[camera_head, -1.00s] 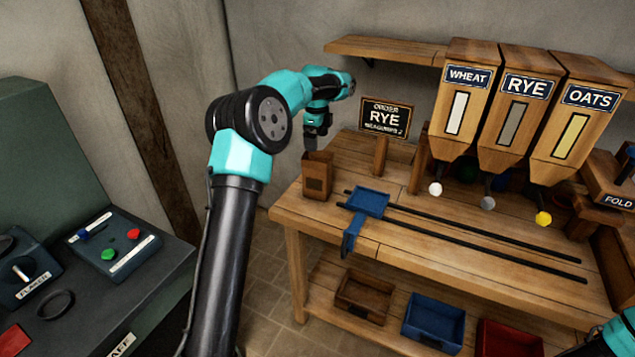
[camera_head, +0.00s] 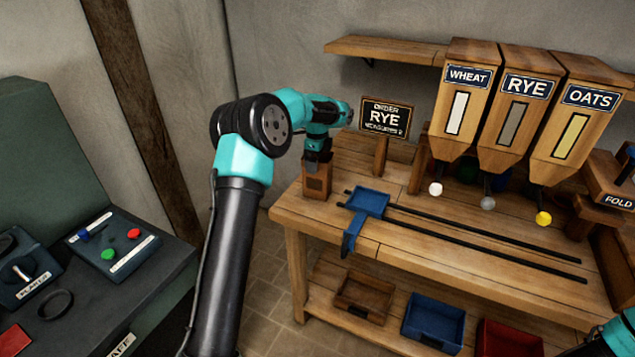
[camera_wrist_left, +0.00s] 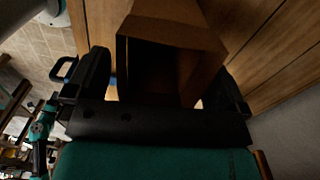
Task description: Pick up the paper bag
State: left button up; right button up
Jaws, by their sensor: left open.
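The brown paper bag (camera_head: 316,184) stands upright at the left end of the wooden bench, with a small dark mark on its front. My left gripper (camera_head: 317,163) is over the top of the bag, pointing down. In the left wrist view the bag (camera_wrist_left: 178,28) has an open, dark mouth and lies between the two black fingers of the gripper (camera_wrist_left: 165,90). The fingers are spread, one on each side of the bag. Whether either finger touches it, I cannot tell. Only a teal part of my right arm shows at the lower right; its gripper's fingers are not visible.
An order sign (camera_head: 386,118) reading RYE stands just right of the bag. A blue tray (camera_head: 367,203) sits on black rails (camera_head: 470,236) nearby. Wheat, rye and oats hoppers (camera_head: 518,105) stand at the right. A control panel (camera_head: 112,246) is at the left.

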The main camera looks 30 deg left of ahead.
pick_arm(q)
notch_tip(320, 180, down, 4)
jog(key=shift+w+f, duration=0.1)
jog(key=shift+f, duration=0.1)
dwell(0.4)
jog(key=c, duration=1)
jog(key=shift+r, duration=1.55)
jog(key=shift+d+r, duration=0.1)
jog(key=shift+r, duration=0.15)
jog(key=s+d+r, duration=0.1)
jog(key=s+d, duration=0.7)
jog(key=s, duration=0.5)
jog(key=shift+s+d+r, duration=0.15)
jog(key=shift+s+r, duration=0.05)
jog(key=shift+s, duration=0.15)
